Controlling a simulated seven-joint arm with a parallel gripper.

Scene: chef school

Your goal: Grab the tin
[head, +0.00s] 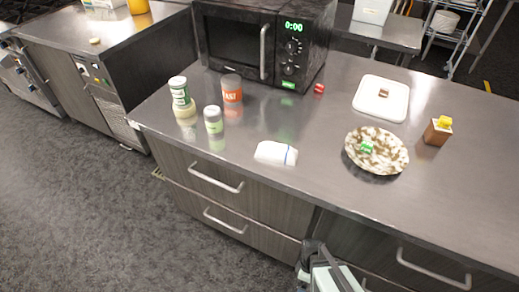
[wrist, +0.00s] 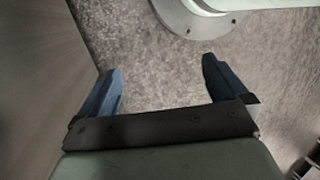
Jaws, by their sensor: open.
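The likely tin is a short can with an orange label and grey top (head: 232,89), standing upright on the steel counter in front of the microwave. I cannot be sure which container is the tin. A white and green container (head: 180,92) and a smaller pale green-labelled one (head: 213,120) stand near it. My gripper (wrist: 160,68) is open and empty in the wrist view, its two dark blue fingers apart over the grey floor. Part of my arm shows at the bottom of the head view, below the counter's front edge, away from the cans.
The black microwave (head: 262,45) stands behind the cans. A folded white cloth (head: 276,153), a speckled plate with a green item (head: 366,147), a white board (head: 367,106) and a brown block with yellow top (head: 437,131) lie rightward. Drawer handles (head: 216,178) stick out in front.

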